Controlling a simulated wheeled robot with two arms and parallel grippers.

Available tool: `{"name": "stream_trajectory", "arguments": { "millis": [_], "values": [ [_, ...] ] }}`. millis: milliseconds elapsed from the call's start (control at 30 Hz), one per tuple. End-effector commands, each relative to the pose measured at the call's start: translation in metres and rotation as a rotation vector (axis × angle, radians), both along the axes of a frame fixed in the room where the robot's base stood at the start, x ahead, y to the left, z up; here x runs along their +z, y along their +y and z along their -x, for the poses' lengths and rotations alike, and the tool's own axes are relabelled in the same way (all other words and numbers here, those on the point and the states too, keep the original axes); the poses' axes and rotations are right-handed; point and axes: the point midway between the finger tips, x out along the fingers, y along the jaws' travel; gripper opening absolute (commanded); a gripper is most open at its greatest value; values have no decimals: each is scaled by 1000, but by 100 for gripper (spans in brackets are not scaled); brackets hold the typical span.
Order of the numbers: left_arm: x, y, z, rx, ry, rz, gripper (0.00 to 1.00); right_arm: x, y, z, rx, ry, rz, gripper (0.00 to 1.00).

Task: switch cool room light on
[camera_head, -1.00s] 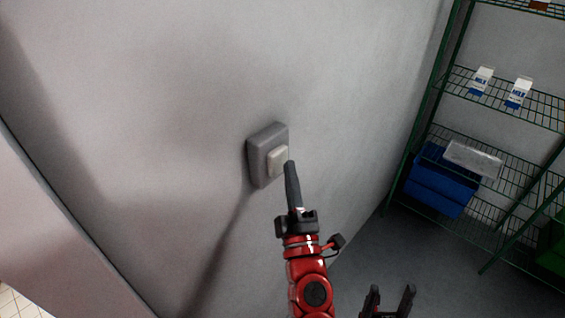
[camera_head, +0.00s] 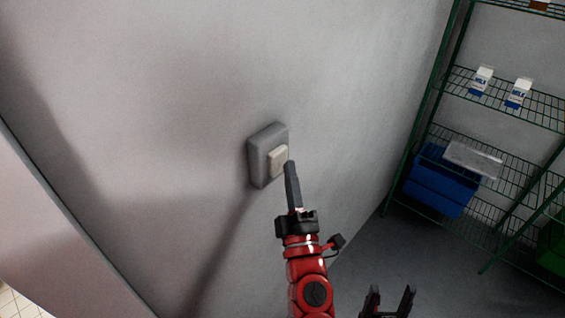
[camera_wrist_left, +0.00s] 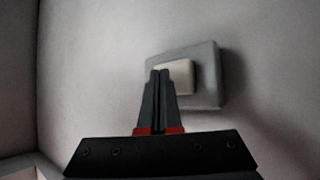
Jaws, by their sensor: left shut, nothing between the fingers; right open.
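The light switch is a grey wall box (camera_head: 258,157) with a pale rocker plate (camera_head: 278,160) on its face, fixed to the grey wall. My left gripper (camera_head: 291,166) is shut and empty, its fingertips right at the lower right edge of the rocker. In the left wrist view the shut fingertips (camera_wrist_left: 159,72) overlap the rocker (camera_wrist_left: 182,76), and the grey box (camera_wrist_left: 210,76) shows around it. I cannot tell whether the tips touch the rocker. My right gripper (camera_head: 389,292) is open and empty at the bottom edge of the head view.
A green wire shelf rack (camera_head: 440,90) stands at the right with two milk cartons (camera_head: 481,79), a blue crate (camera_head: 440,183) and a clear pale container (camera_head: 472,159). The wall around the switch is bare. Floor shows between wall and rack.

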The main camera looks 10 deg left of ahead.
Motion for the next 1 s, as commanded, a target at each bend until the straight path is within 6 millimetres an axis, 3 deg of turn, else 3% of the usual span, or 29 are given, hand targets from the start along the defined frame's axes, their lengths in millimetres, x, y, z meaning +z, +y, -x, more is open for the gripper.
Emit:
{"name": "stream_trajectory", "arguments": {
  "millis": [1000],
  "values": [
    [0, 8, -6, 0, 0, 0, 0, -3, 0, 0, 0, 0, 0, 62]
  ]
}}
